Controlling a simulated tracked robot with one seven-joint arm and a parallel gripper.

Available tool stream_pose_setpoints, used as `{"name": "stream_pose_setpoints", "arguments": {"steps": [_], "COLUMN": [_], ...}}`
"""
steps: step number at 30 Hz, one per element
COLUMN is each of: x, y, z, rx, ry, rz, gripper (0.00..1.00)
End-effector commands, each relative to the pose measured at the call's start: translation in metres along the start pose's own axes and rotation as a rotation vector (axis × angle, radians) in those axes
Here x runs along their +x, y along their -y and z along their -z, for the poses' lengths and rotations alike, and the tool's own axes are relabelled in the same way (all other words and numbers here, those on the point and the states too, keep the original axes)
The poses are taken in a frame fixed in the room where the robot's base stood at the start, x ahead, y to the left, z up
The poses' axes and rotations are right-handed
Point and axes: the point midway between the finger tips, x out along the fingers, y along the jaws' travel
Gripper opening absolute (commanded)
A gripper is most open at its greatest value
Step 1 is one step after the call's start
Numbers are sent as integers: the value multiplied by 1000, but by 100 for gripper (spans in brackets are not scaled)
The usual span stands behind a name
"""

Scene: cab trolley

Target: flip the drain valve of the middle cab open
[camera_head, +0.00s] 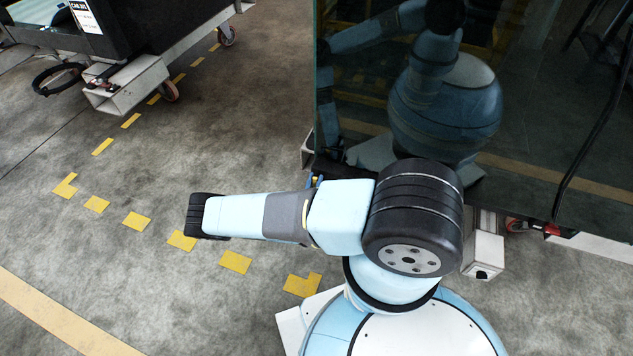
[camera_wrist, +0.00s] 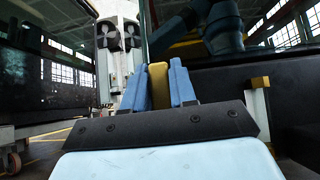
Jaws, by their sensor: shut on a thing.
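My gripper (camera_wrist: 160,88) is in the middle of the wrist view. Its two blue fingers are shut on a yellow upright piece, which looks like the drain valve's handle (camera_wrist: 158,84). The valve's body is hidden behind the gripper. In the head view my arm hides most of the gripper, and only a small bit of blue and yellow shows beside the arm. The glass-fronted cab (camera_head: 345,110) stands right in front of me, with its dark lower edge near the gripper. I cannot tell from the pictures that it is the middle one.
Another cab (camera_head: 130,25) with a label stands on a wheeled trolley (camera_head: 125,85) at the upper left. Yellow dashes (camera_head: 137,221) mark the grey floor, which is clear at the left.

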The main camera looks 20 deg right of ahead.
Motion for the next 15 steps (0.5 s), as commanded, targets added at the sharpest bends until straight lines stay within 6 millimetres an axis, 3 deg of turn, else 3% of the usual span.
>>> {"name": "stream_pose_setpoints", "arguments": {"steps": [7,8,15], "x": [-1,-1,0], "y": [-2,-2,-1], "z": [0,0,0], "rx": [3,3,3], "ry": [-2,-2,-1], "rz": [-2,-2,-1], "gripper": [0,27,47]}}
